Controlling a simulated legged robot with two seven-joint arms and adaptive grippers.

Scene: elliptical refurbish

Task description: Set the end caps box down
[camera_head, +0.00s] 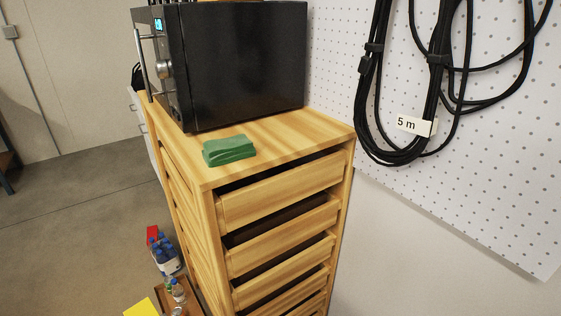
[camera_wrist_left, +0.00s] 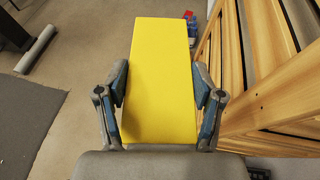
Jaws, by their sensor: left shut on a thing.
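The end caps box appears to be the plain yellow box (camera_wrist_left: 160,60), which fills the middle of the left wrist view. My left gripper (camera_wrist_left: 160,88) is shut on it, with one blue-padded finger against each long side. No label shows on the face I see. In the head view a yellow corner (camera_head: 141,308), likely the same box, shows at the bottom edge, beside the wooden drawer cabinet (camera_head: 182,228). The left gripper is out of the head view. My right gripper is in neither view.
A black oven-like appliance (camera_head: 245,65) and a green block (camera_head: 229,150) stand on the cabinet top. Several drawers are partly open. Bottles (camera_head: 165,255) and a brown tray (camera_head: 188,297) are low at its left. Black cables (camera_head: 398,150) hang on the pegboard.

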